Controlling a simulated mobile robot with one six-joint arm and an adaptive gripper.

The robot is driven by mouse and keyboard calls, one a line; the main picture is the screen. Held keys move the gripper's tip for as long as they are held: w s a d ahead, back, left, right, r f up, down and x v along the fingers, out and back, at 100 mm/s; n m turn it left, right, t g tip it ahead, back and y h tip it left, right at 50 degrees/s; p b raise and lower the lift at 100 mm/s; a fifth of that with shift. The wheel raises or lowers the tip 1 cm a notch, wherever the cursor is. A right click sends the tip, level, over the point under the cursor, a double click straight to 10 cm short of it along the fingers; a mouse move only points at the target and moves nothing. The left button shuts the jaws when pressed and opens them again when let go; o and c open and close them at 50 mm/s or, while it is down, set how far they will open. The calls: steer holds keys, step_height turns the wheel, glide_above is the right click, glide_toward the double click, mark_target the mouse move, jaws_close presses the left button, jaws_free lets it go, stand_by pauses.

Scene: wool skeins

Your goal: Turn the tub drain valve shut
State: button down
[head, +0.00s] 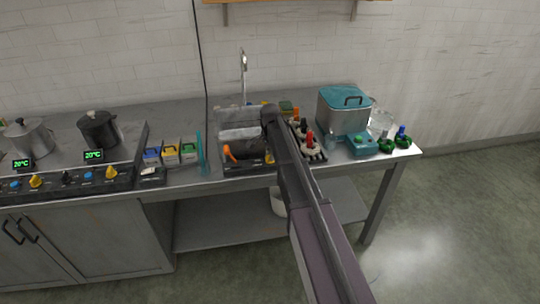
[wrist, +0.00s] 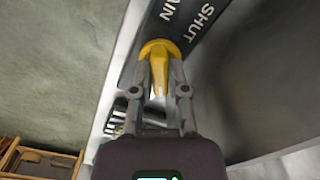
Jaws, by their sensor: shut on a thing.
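The yellow drain valve handle (wrist: 158,48) shows in the wrist view, with a round head and a narrow bar. My gripper (wrist: 160,82) is shut on the bar, one finger on each side. A dark label plate (wrist: 187,28) beyond the handle reads "SHUT", with a partly cut-off word ending in "AIN" beside it. Whether the handle points at either word is hard to tell. In the head view a bit of yellow (head: 269,157) shows at the tub's front (head: 240,171), beside my arm. My arm hides the gripper there.
Small blue and yellow tubs (head: 170,154) stand left of the sink. Two pots (head: 99,129) sit on the stove at left. The floor in front (head: 440,240) is clear.

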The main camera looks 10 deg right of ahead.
steer(key=c, duration=0.6)
jaws_free()
steer(key=shift+c, duration=0.2)
steer(key=shift+m, duration=0.4)
steer(key=m, duration=0.4)
steer(key=shift+m, duration=0.4)
steer(key=shift+r, duration=0.2)
step_height(320, 180, up, 14)
steer(key=p, duration=1.4)
steer(key=s+f+n+b, duration=0.3)
steer(key=s+n, duration=0.5)
steer(key=s, duration=0.6)
steer(key=s+f+n+b, duration=0.4)
steer(key=s+n, duration=0.5)
steer(key=s, duration=0.6)
steer(key=shift+s+f+n, duration=0.15)
steer(key=shift+f+n, duration=0.05)
steer(key=shift+n, duration=0.1)
